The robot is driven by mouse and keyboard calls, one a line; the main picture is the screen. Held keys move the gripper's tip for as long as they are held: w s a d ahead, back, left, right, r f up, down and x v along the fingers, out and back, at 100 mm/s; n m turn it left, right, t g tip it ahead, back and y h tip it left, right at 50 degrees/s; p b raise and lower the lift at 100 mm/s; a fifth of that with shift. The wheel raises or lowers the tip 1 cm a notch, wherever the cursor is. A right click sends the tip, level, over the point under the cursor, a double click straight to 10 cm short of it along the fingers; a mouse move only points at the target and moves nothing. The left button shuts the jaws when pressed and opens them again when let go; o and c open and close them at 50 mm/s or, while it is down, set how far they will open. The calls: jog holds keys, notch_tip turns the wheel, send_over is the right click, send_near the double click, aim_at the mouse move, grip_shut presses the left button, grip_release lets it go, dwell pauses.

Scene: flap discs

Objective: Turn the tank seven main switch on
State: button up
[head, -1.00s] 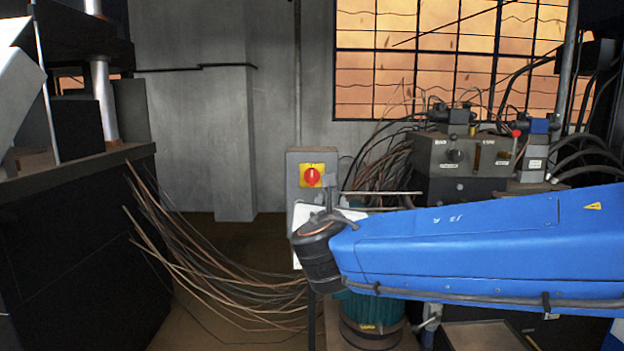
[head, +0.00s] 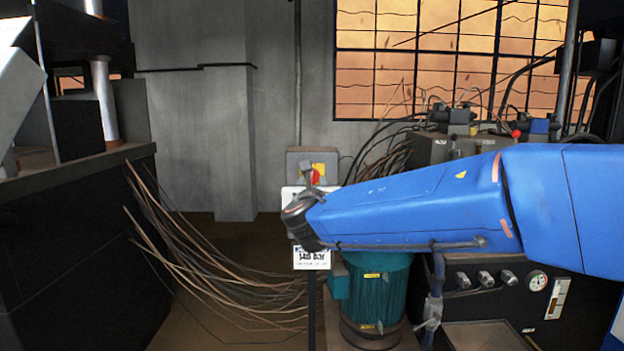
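The main switch is a red rotary knob (head: 316,177) on a yellow plate (head: 331,170), set in a grey box (head: 298,160) on a post. My blue arm reaches in from the right, and its dark wrist end is in front of the lower part of the box. A small grey part at the end of my arm, seemingly my gripper (head: 309,178), covers the left side of the knob and plate. I cannot tell whether it touches the knob. Its fingers are too small and too hidden to judge. The knob's angle is partly hidden.
A white sign (head: 311,258) with black text, partly hidden, hangs below the box. A green motor (head: 378,290) stands right of the post. A black machine (head: 75,240) is at left, with loose cables (head: 200,260) trailing across the floor. Hydraulic valves and hoses are behind my arm.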

aim_at(312, 177)
jog(key=shift+w, duration=2.9)
grip_shut()
